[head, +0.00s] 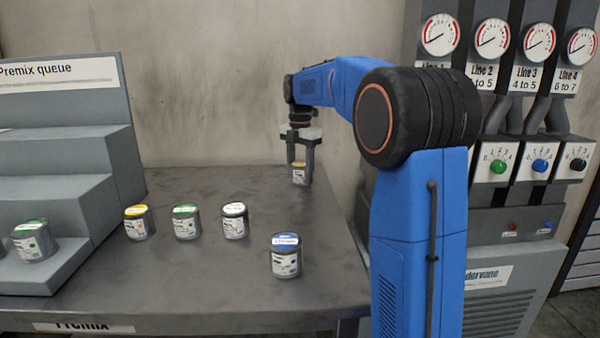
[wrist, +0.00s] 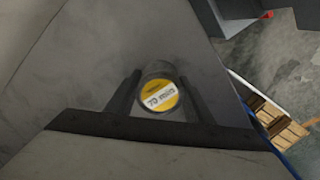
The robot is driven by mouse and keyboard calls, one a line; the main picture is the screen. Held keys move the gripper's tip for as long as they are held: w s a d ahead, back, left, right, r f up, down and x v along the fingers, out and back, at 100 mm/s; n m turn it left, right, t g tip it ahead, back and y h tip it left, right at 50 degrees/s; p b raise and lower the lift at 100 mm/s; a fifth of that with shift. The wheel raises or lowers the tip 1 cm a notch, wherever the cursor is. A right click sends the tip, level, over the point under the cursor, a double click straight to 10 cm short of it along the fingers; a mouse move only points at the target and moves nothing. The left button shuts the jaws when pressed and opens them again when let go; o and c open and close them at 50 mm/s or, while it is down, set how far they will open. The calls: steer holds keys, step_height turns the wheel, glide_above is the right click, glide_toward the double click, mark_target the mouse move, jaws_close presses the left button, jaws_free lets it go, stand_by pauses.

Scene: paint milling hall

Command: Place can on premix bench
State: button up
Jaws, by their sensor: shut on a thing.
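My gripper (head: 301,152) is shut on a small grey can with a yellow lid (head: 299,174), at the back right of the premix bench (head: 200,297). The can is upright between the two fingers. In the wrist view its yellow lid (wrist: 159,96) with a white label faces the camera. The can's base is at or just above the bench top; I cannot tell whether it touches. The bench is a dark grey metal table with a Premix label on its front edge.
On the bench stand a yellow-lidded can (head: 138,223), a green-lidded can (head: 186,223), a white-lidded can (head: 235,221) and a blue-lidded can (head: 286,257). A stepped Premix queue rack (head: 70,150) is at left, with a green-lidded can (head: 34,242). A gauge panel (head: 500,90) is at right.

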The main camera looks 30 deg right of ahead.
mark_target(300, 163)
steer(key=o, duration=1.2)
steer(key=shift+f, duration=0.1)
steer(key=shift+c, duration=0.2)
step_height(300, 163, up, 7)
steer(key=shift+f, duration=0.1)
steer(key=shift+r, duration=0.5)
